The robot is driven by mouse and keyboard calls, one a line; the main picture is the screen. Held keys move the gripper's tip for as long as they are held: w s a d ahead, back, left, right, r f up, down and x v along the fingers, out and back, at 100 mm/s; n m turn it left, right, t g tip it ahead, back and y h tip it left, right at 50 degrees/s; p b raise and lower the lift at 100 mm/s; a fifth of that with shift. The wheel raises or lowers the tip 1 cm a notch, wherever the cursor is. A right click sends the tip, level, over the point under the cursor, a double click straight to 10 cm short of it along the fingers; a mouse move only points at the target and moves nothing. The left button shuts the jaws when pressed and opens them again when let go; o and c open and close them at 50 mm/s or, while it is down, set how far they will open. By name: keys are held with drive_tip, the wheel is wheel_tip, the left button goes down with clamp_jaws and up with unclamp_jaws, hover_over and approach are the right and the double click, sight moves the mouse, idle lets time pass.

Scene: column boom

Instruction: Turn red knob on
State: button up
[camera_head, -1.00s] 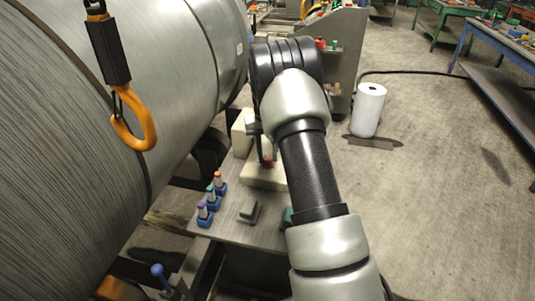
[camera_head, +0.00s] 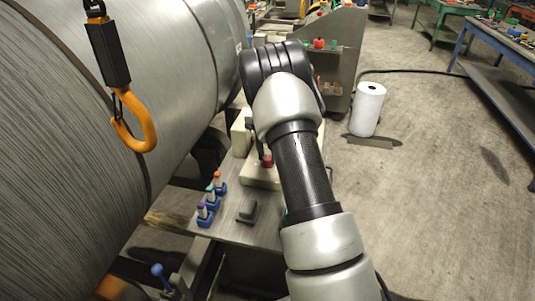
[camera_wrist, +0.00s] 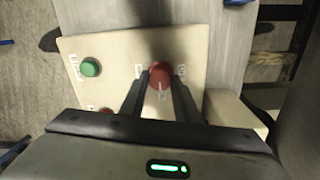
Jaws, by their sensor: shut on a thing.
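The red knob (camera_wrist: 161,74) sits on a cream panel (camera_wrist: 83,49) in the wrist view, with a pale pointer line on it and small labels around it. My gripper (camera_wrist: 160,88) has its two dark fingers on either side of the knob, shut on it. In the head view the red knob (camera_head: 267,161) shows beside my arm on the cream box (camera_head: 258,178). My arm hides part of the box and the gripper there.
A green button (camera_wrist: 90,67) and another red part (camera_wrist: 106,111) sit on the same panel. Small blue-based pieces (camera_head: 204,217) and a dark switch-like block (camera_head: 247,211) stand on the bench in front. A large metal cylinder (camera_head: 90,200) fills the left side, with an orange hook (camera_head: 140,135) hanging there.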

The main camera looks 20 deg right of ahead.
idle(0.3)
drive_tip(key=o, duration=1)
drive_tip(key=shift+o, duration=0.2)
drive_tip(key=shift+r, duration=0.1)
wheel_tip(320, 180, up, 17)
drive_tip(key=shift+w+a+r+p, duration=0.15)
drive_tip(key=shift+w+a+p, duration=0.1)
drive_tip(key=shift+p, duration=0.15)
